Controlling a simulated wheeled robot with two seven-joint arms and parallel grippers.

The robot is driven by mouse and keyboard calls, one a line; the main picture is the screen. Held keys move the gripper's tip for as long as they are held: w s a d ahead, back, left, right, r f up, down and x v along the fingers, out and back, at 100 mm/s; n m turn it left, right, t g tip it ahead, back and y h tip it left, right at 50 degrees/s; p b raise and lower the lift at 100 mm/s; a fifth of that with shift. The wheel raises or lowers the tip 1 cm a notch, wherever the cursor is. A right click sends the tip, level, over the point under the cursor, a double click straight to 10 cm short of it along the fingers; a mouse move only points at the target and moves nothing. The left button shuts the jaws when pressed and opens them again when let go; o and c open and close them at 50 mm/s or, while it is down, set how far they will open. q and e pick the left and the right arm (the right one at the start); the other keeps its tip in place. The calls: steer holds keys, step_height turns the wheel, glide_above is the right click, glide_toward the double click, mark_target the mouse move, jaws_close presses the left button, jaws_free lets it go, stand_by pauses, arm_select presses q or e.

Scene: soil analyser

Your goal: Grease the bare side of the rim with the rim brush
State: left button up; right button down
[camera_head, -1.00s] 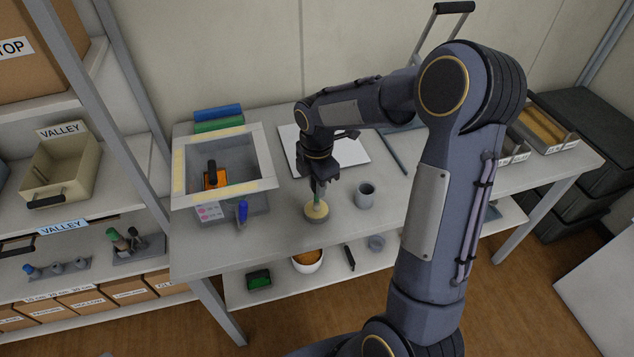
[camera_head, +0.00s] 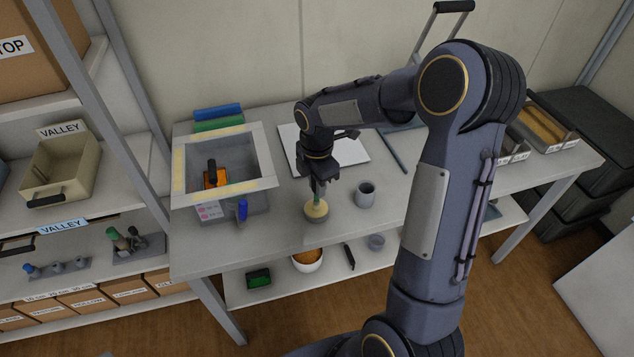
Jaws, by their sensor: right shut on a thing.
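The open grey box (camera_head: 228,209) stands at the left of the table, with a flat pale rim (camera_head: 264,155) around its top. Yellowish strips show on the rim's left, back and front sides; its right side looks bare. My left gripper is not in view.
An orange tool (camera_head: 216,178) with a dark handle is inside the box. A blue-handled thing (camera_head: 242,210) is at its front. A grey cup (camera_head: 365,194) stands right of the pot. Green and blue rolls (camera_head: 218,112) lie behind the box. The table front is clear.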

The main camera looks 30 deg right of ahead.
steer(key=shift+f, duration=0.1)
